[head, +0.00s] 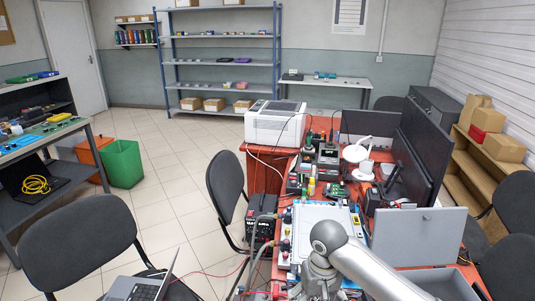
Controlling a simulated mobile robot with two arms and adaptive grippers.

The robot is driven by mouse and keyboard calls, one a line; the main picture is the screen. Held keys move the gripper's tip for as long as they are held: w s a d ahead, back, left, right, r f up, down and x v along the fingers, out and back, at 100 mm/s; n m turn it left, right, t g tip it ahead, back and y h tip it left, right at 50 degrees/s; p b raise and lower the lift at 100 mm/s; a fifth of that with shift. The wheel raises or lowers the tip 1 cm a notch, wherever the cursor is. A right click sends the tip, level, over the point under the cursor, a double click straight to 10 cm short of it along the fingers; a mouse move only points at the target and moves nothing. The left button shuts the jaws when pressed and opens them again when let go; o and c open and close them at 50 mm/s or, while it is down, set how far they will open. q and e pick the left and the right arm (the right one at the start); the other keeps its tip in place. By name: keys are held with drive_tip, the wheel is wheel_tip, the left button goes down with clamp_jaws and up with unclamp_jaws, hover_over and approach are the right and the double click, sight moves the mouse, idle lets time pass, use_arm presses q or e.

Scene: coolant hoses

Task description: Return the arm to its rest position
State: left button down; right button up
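One of my arms shows at the bottom right of the head view, a light grey link bent at a rounded joint above the workbench (277,234). Its lower part runs down out of the picture, and no fingertips show. My other arm is not in the picture. Neither gripper can be seen, so whether either holds anything is hidden. I cannot make out any coolant hoses. The arm covers part of a pale panel or tray (310,216) on the bench.
The red bench is crowded with a white printer (274,124), dark monitors (420,150) and a grey open-lidded case (418,236). Chairs (78,242) stand close by, with a laptop (142,285) at the lower left.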

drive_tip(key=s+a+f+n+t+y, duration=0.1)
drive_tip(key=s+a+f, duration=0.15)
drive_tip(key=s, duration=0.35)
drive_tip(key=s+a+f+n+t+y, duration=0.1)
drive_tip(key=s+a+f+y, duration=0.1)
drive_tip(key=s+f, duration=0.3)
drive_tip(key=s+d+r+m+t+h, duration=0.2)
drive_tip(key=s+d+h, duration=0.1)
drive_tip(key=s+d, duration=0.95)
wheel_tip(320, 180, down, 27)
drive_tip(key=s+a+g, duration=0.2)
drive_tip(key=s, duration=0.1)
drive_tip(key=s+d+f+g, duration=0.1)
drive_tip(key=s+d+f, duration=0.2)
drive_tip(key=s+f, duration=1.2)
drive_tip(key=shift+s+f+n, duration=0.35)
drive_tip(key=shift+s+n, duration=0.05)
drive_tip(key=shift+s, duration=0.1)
